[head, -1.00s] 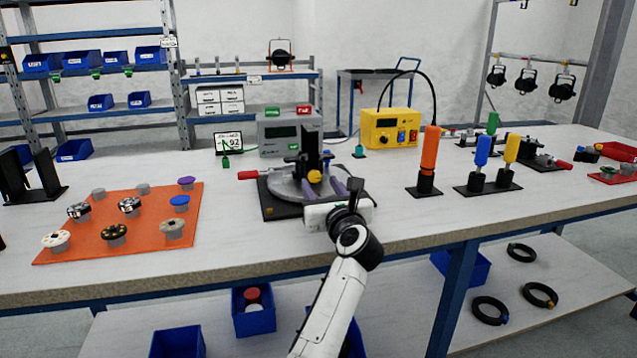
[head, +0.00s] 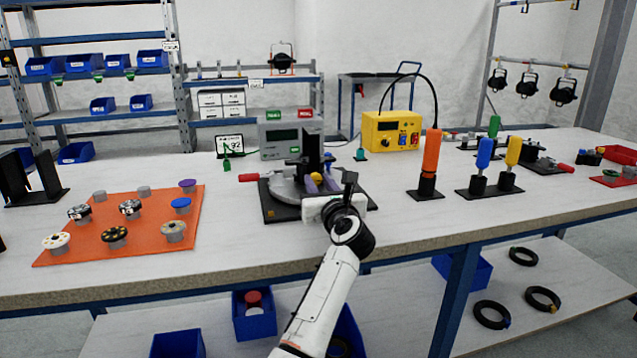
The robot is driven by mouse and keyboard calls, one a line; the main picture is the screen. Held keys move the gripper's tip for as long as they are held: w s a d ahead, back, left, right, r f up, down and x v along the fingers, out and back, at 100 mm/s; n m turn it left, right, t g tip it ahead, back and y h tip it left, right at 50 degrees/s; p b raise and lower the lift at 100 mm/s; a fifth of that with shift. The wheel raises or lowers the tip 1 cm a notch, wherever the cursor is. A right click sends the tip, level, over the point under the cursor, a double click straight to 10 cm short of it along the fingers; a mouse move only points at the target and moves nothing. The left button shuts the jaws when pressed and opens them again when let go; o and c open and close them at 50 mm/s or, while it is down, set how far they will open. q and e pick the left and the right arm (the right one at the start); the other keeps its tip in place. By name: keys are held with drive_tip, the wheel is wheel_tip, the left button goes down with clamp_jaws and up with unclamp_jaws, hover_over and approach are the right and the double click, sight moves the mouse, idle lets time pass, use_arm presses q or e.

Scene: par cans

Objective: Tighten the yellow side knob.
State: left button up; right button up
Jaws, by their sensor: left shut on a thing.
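The yellow side knob (head: 317,178) is on the near side of a grey round fixture (head: 287,190) that stands on a black base plate (head: 280,213) near the middle of the bench. A black upright part (head: 312,150) rises behind the knob. My left gripper (head: 319,181) reaches in from the front, its purple fingers at the knob. It is shut on the yellow knob, which the fingers partly hide. My right gripper is not in view.
An orange mat (head: 60,240) with several small knobs lies at the left. Orange (head: 431,155), blue (head: 484,152) and yellow (head: 513,150) handles stand at the right. The bench front (head: 230,262) is clear.

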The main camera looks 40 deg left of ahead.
use_arm(q)
drive_tip(key=m+p, duration=0.1)
drive_tip(key=p, duration=0.1)
drive_tip(key=shift+r+m+p, duration=0.3)
drive_tip(key=shift+r+m, duration=0.05)
drive_tip(key=shift+m, duration=0.05)
drive_tip(key=shift+f+m+p, duration=0.15)
drive_tip(key=shift+m+p, duration=0.65)
drive_tip(key=shift+p, duration=0.1)
drive_tip(key=shift+f+m, duration=0.1)
drive_tip(key=shift+m, duration=0.2)
drive_tip(key=shift+f, duration=0.15)
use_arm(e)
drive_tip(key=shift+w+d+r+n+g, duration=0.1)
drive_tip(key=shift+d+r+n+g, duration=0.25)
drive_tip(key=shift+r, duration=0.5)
use_arm(q)
drive_tip(key=o, duration=1.1)
